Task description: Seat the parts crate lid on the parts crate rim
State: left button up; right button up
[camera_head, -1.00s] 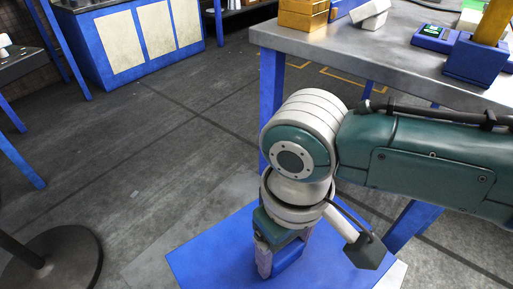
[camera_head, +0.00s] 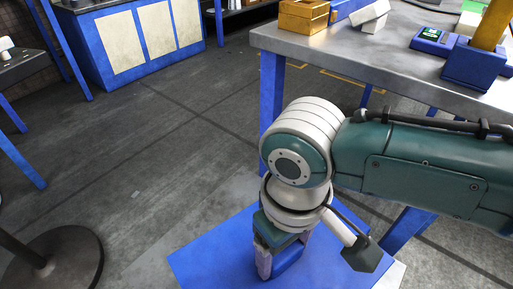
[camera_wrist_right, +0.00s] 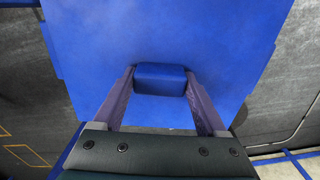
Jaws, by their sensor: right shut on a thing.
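The parts crate lid, a flat blue panel (camera_head: 215,255), lies low under my right arm in the head view. It fills most of the right wrist view (camera_wrist_right: 150,35). A raised blue block (camera_wrist_right: 160,78) on it serves as a handle. My right gripper (camera_wrist_right: 160,82) is shut on this block, one finger at each side; in the head view the gripper (camera_head: 275,262) points down onto the panel. A narrow blue step shows at the panel's left edge in the wrist view. The crate and its rim cannot be told apart from the lid. My left gripper is not in view.
A steel-topped table (camera_head: 345,55) with blue legs stands at upper right, bearing an orange box (camera_head: 303,16) and blue items. A blue cabinet (camera_head: 135,40) stands at the back left. A dark round base (camera_head: 60,258) is at lower left. Floor between is clear.

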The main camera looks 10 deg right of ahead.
aim_at(285, 251)
dwell(0.6)
jog(key=shift+f+b, duration=0.65)
jog(key=shift+f, duration=0.5)
jog(key=o, duration=1.6)
jog(key=shift+c, duration=0.2)
notch_tip(285, 251, up, 9)
jog(key=p, duration=0.5)
jog(key=shift+r, duration=0.45)
